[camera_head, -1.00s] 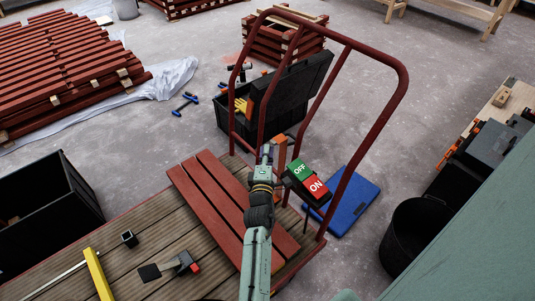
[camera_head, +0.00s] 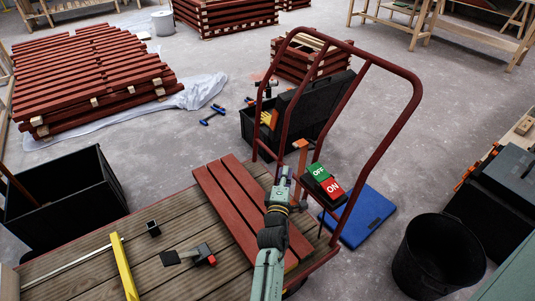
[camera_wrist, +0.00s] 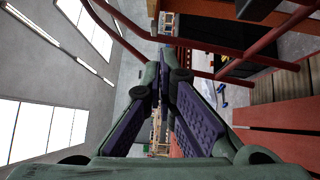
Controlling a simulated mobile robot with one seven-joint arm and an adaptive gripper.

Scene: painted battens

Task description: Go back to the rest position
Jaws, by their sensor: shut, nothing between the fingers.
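My arm reaches forward over the wooden cart deck (camera_head: 80,268) in the head view. My gripper (camera_head: 287,170) is at its far end, near the cart's red handle frame (camera_head: 395,122), and its fingers are small there. In the wrist view my gripper (camera_wrist: 163,85) shows its two purple-padded fingers meeting at the tips, shut with nothing between them. A switch box (camera_head: 325,184) with a green OFF and a red ON face stands just right of my gripper, apart from it as far as I can tell.
Red painted battens (camera_head: 240,208) lie on the deck beneath my arm. An open toolbox (camera_head: 262,130) stands behind the handle. A black bucket (camera_head: 438,258) is at right.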

